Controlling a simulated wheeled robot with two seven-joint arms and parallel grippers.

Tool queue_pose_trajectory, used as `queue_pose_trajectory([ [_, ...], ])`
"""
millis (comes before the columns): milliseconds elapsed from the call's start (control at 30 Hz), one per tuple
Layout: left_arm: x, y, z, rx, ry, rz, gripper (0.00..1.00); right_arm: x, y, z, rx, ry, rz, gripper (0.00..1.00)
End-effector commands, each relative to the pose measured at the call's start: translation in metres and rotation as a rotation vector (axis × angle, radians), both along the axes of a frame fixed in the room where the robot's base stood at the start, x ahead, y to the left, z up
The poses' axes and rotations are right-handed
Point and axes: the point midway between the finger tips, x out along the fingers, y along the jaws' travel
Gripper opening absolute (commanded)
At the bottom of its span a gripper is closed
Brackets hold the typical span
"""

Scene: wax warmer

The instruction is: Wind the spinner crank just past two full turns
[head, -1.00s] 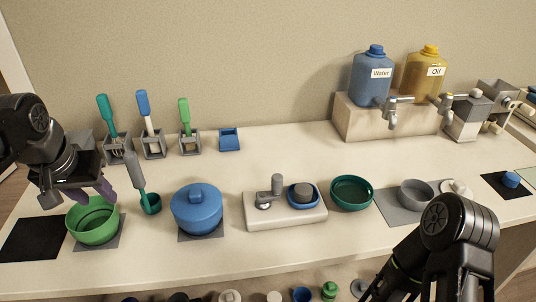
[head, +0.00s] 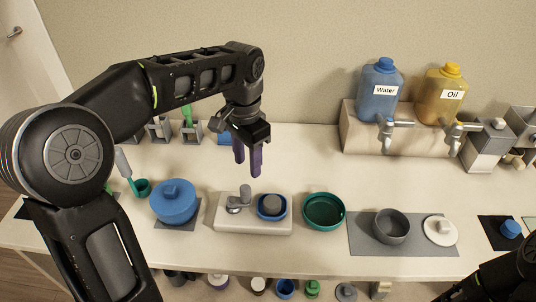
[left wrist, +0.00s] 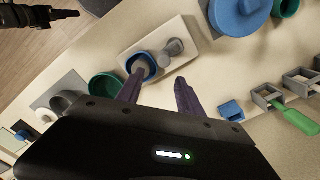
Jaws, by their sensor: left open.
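The spinner is a pale base (head: 222,223) at mid-table. An upright grey crank handle (head: 245,193) stands at its left, on an arm from a round hub (head: 234,209). A blue dish (head: 283,212) holding a grey piece (head: 271,201) sits at its right. My left gripper (head: 248,167) is open and empty, its purple fingers pointing down above and behind the spinner. In the left wrist view the crank (left wrist: 174,46) lies beyond the fingers (left wrist: 160,82), apart from them; one finger partly covers the dish (left wrist: 149,61). A black part of my right arm shows there (left wrist: 35,16); its jaws are unclear.
A lidded blue pot (head: 174,203) stands left of the spinner and a teal bowl (head: 323,225) right. A grey bowl (head: 391,231) sits on a grey mat (head: 360,243). Water (head: 380,92) and oil (head: 443,98) jugs stand at the back right.

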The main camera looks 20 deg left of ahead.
Motion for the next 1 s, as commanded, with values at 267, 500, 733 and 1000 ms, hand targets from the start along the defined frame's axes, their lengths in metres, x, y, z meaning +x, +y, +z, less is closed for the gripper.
queue_pose_trajectory([
  [267, 0.0, 0.0, 0.0, 0.0, 0.0, -0.006, 0.44, 0.0, 0.0, 0.0, 0.001, 0.0, 0.001, 0.67],
  [500, 0.0, 0.0, -0.003, 0.0, 0.0, -0.005, 0.44, 0.0, 0.0, 0.0, 0.0, -0.001, 0.0, 0.67],
  [733, 0.0, 0.0, -0.017, 0.0, 0.001, -0.005, 0.44, 0.0, 0.0, 0.0, 0.0, -0.001, 0.0, 0.67],
  [1000, 0.0, 0.001, -0.043, 0.0, 0.001, -0.005, 0.44, 0.0, 0.0, 0.0, 0.0, -0.001, 0.0, 0.67],
])
